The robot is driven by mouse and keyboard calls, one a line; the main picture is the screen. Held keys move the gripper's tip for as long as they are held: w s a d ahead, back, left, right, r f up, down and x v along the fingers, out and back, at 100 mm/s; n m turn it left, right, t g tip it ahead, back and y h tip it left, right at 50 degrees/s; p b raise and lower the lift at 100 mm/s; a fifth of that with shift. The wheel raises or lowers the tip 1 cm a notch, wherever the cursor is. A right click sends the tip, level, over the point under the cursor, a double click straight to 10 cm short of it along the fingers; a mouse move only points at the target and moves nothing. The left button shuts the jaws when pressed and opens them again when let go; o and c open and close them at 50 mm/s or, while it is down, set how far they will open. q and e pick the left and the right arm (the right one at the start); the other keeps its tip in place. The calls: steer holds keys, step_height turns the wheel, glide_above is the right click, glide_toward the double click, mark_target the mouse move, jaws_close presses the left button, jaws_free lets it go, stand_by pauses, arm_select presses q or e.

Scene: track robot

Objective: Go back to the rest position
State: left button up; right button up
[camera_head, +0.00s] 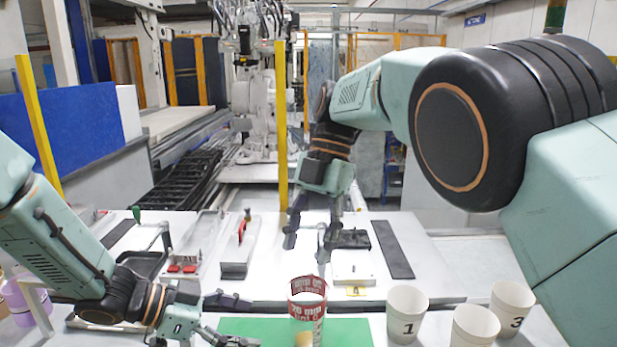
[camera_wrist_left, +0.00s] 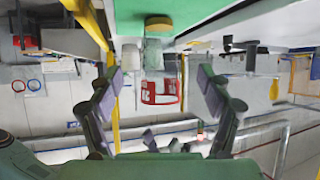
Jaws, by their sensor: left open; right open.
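My right gripper (camera_head: 310,240) hangs in the middle of the head view with its fingers pointing down, open and empty, above the table behind a clear cup. My left gripper (camera_head: 238,320) is low in the head view, its open fingers pointing right toward the clear cup. This cup (camera_head: 307,312) has red print and stands on a green mat (camera_head: 350,332); something yellowish shows low in it. In the left wrist view the scene is upside down, and red print (camera_wrist_left: 162,92) shows between the open, empty fingers of the left gripper (camera_wrist_left: 160,78).
Three white paper cups stand at the lower right: one marked 1 (camera_head: 407,314), one marked 3 (camera_head: 512,308), and one between (camera_head: 474,326). Trays and clamp fixtures (camera_head: 240,250) lie on the white table behind.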

mark_target(293, 331)
arm_select(q)
steer(key=shift+x, duration=0.9)
steer(key=x, duration=1)
steer(key=shift+d+f, duration=0.15)
steer(key=shift+f, duration=0.05)
arm_select(e)
step_height(293, 331, down, 6)
arm_select(q)
steer(key=shift+r, duration=0.1)
arm_select(e)
step_height(293, 331, up, 6)
steer(key=r, duration=0.1)
arm_select(q)
steer(key=shift+w, duration=0.1)
arm_select(e)
steer(key=d+f+m, duration=0.1)
steer(key=f, duration=0.1)
steer(key=w+d+f+m+t+y, duration=0.1)
steer(key=d+m, duration=0.1)
steer(key=shift+w+d+f+m, duration=0.15)
steer(key=shift+f+m, duration=0.15)
steer(key=shift+f, duration=0.05)
